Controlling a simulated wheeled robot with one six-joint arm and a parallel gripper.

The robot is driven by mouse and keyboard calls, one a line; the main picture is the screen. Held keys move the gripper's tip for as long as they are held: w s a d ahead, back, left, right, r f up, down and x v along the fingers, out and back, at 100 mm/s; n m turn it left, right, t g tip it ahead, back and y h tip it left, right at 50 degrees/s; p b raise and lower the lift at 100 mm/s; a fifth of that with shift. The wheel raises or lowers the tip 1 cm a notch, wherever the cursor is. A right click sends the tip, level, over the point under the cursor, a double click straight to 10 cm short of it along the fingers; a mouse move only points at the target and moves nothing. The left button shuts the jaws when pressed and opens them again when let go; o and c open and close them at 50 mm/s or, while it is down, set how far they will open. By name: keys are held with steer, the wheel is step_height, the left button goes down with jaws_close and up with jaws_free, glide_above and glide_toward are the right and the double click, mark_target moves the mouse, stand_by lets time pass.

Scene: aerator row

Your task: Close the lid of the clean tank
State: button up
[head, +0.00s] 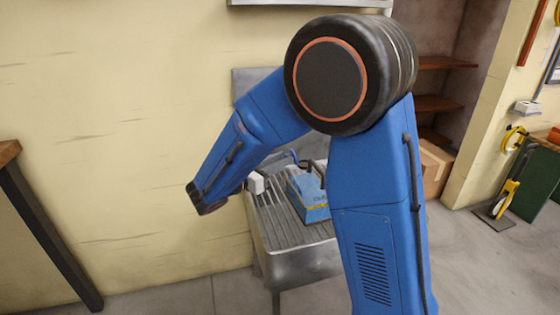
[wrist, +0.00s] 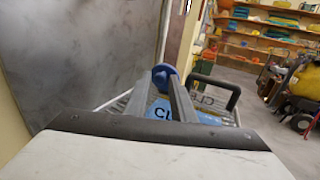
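The blue tank (head: 312,200) stands on a ribbed metal drainboard, partly hidden behind my arm in the head view. A round blue cap (wrist: 164,72) shows at my fingertips. The lid's exact position is hard to make out. My gripper (wrist: 163,84) has two grey fingers with a gap between them, over the tank. I cannot tell whether the fingertips touch the cap.
A grey metal panel (wrist: 100,55) rises close at the left in the wrist view. A cardboard box (head: 436,165) and shelves (head: 440,104) stand behind at the right. The floor (head: 470,260) at the right is free.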

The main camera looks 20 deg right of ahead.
jaws_close()
steer(key=shift+r, duration=0.1)
step_height(320, 180, up, 3)
steer(key=m+g+y, duration=0.2)
steer(key=m+y, duration=0.1)
steer(key=y, duration=0.7)
glide_above(302, 166)
steer(key=a, duration=0.2)
steer(key=shift+d+r, duration=0.15)
steer(key=shift+r, duration=0.05)
steer(key=y, duration=0.1)
steer(key=d+y, duration=0.1)
steer(key=shift+w+d+m+g+y, duration=0.1)
steer(key=shift+d+m+g+y, duration=0.1)
steer(key=shift+m+g+y, duration=0.15)
steer(key=shift+d+f+y, duration=0.15)
steer(key=shift+d+y, duration=0.05)
steer(key=shift+y, duration=0.15)
steer(key=shift+f, duration=0.1)
